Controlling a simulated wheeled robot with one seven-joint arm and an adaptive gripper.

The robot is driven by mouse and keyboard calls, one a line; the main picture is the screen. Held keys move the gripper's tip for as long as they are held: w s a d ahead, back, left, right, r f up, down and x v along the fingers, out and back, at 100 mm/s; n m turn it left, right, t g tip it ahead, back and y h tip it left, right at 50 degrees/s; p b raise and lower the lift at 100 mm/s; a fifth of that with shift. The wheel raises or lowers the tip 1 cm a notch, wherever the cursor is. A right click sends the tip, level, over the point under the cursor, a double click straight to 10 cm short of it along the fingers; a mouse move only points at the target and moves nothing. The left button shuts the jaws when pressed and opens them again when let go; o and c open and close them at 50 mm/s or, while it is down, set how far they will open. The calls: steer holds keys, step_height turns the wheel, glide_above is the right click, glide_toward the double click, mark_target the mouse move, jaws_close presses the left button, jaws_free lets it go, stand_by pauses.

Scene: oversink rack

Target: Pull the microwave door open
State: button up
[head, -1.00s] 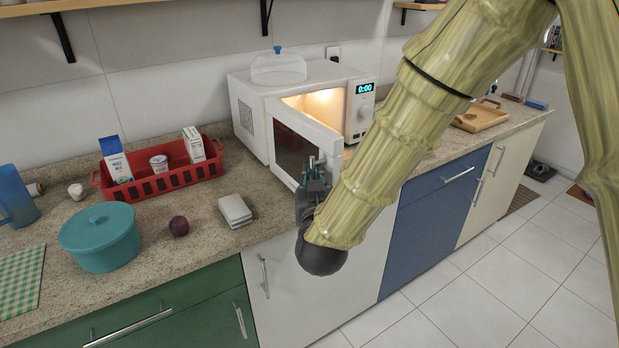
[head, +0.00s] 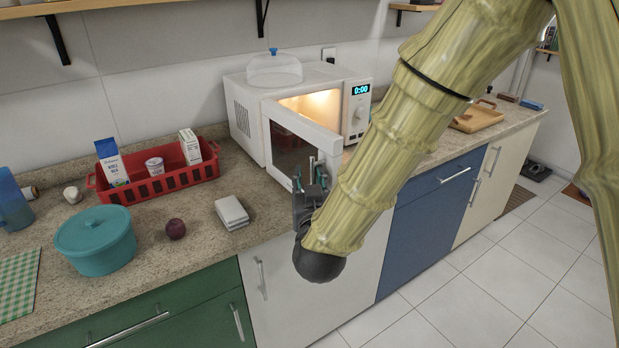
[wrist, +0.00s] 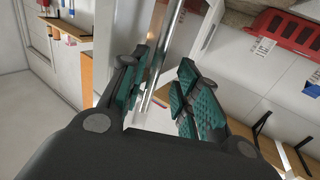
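The white microwave (head: 250,117) stands on the counter against the wall, its cavity lit. Its door (head: 303,123) is partly open and swung out toward the front, with a dark window. My gripper (head: 311,172) is at the front, free-edge side of the door. In the wrist view, a shiny metal bar handle (wrist: 167,58) runs between the teal-padded fingers of my gripper (wrist: 163,78). The fingers are spread, with a visible gap on the right side of the bar; contact on the left side is unclear. My arm hides part of the microwave's right side.
A red crate (head: 160,185) with cartons and a cup, a teal pot (head: 95,245), a dark round fruit (head: 176,229) and a white stack (head: 232,213) sit left of the door. A wooden tray (head: 478,119) lies to the right. Floor in front is clear.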

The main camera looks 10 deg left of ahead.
steer(key=v, duration=1.1)
steer(key=s+d+f+m+g+h, duration=0.15)
steer(key=d+f+g, duration=0.4)
steer(key=f, duration=0.95)
steer(key=s+d+f+g+h, duration=0.1)
steer(key=s+d+f+g, duration=0.15)
steer(key=d+f, duration=0.85)
steer(key=s+d+f+m+g+h, duration=0.1)
steer(key=s+d+f+g, duration=0.3)
steer(key=s+d+f, duration=0.3)
steer(key=s+d+f+g+p, duration=0.1)
steer(key=s+d+f+g, duration=0.4)
steer(key=s+f, duration=1)
steer(key=shift+s+d+m+h+p, duration=0.3)
steer(key=shift+s+d+m+h, duration=0.05)
steer(key=shift+s+d, duration=0.75)
